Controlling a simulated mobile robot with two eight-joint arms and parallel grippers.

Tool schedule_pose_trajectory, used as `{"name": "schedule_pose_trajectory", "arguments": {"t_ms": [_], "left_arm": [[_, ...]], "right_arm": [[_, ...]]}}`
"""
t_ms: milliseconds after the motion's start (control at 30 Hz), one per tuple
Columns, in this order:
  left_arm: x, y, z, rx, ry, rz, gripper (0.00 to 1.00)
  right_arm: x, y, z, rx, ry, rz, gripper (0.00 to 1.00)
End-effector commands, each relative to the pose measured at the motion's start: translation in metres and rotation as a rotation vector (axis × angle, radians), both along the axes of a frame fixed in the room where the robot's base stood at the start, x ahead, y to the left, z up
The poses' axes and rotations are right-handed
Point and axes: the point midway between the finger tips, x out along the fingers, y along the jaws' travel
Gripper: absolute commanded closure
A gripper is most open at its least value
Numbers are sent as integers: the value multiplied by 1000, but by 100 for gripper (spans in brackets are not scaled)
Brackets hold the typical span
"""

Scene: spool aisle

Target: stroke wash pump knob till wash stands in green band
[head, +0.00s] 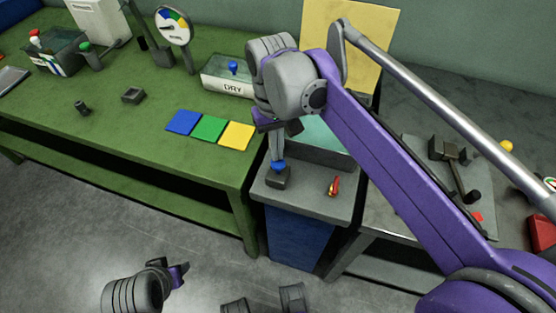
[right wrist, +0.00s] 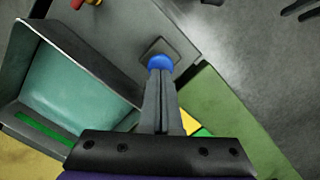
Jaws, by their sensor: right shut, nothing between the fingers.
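The pump's blue knob (head: 278,166) stands on a small dark square base on the grey stand; it also shows in the right wrist view (right wrist: 160,62). My right gripper (head: 277,157) points down with its fingers shut and empty, tips right at the knob's top. I cannot tell if they touch it. The wash tank (head: 325,156) beside it holds teal wash (right wrist: 85,75). A green band (right wrist: 43,129) shows on the tank's inner wall in the right wrist view; the level against it is hard to read. My left gripper (head: 178,275) is low at the bottom left, away from everything.
A red-and-yellow valve (head: 334,186) sits right of the knob. The green table (head: 150,60) at left bears blue, green and yellow squares (head: 209,129), a DRY tray (head: 228,86) and a dial gauge (head: 174,26). A grey bench with a lever fixture (head: 452,152) stands right.

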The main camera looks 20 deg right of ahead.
Motion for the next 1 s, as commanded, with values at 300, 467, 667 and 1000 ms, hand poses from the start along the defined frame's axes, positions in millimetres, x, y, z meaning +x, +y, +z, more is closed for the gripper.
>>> {"name": "schedule_pose_trajectory", "arguments": {"t_ms": [300,467,667,1000], "left_arm": [[0,0,-12,0,4,0,50],[0,0,-10,0,4,0,50],[0,0,4,0,-1,0,50],[0,0,7,0,-2,0,50]], "right_arm": [[0,0,-26,0,1,0,100],[1,0,-25,0,0,0,100],[22,1,-15,0,-2,-1,100],[30,2,-15,0,0,0,100]]}}
